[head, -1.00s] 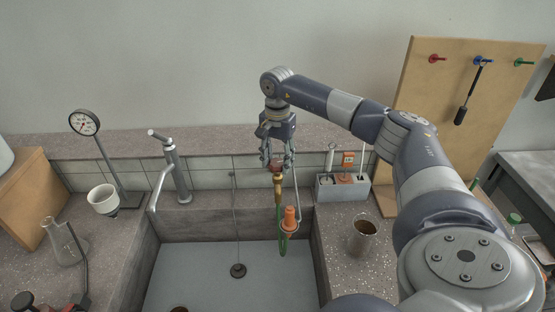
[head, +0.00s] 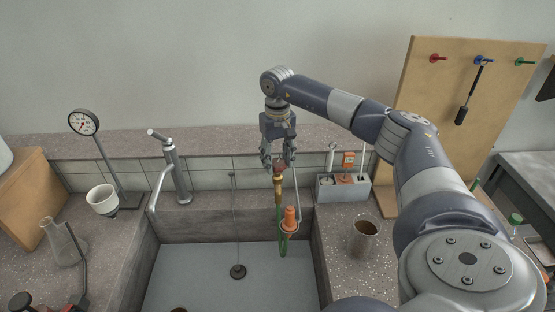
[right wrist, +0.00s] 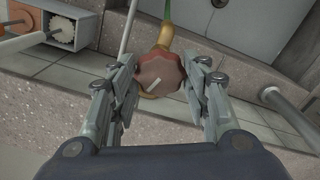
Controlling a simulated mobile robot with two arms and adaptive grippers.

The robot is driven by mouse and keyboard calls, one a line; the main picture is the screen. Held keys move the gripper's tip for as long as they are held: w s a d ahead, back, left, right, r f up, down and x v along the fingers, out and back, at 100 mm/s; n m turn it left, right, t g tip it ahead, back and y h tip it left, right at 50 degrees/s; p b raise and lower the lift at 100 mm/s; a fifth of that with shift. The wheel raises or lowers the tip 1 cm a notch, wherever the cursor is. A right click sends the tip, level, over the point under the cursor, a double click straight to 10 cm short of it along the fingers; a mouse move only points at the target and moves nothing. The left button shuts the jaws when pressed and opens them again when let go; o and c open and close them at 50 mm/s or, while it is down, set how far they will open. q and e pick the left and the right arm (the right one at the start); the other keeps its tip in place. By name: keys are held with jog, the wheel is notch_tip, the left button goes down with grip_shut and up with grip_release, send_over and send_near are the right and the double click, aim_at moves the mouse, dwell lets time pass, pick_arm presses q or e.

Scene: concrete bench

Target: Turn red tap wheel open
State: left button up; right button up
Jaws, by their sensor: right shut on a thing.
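The red tap wheel (right wrist: 160,74) sits on a brass tap (head: 278,185) at the back of the sink; a green hose (head: 282,245) hangs from the tap. The wheel carries a short pale mark, slanted up to the right in the right wrist view. My right gripper (head: 278,160) comes down on the wheel from above. In the right wrist view its fingers (right wrist: 163,82) stand on either side of the wheel, shut on it. In the head view the fingers hide most of the wheel. My left gripper is not in view.
A grey mixer tap (head: 176,172) stands left of the wheel. An orange-topped item (head: 290,217) sits in a ring beside the hose. A grey caddy (head: 343,188) and a metal mug (head: 364,238) are at the right. The sink basin (head: 200,275) lies below, mostly clear.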

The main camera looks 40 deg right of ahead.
aim_at(278, 162)
jog(key=shift+n, duration=1)
jog(key=o, duration=1.1)
jog(key=shift+c, duration=0.2)
jog(key=shift+r, duration=0.1)
notch_tip(278, 162, up, 12)
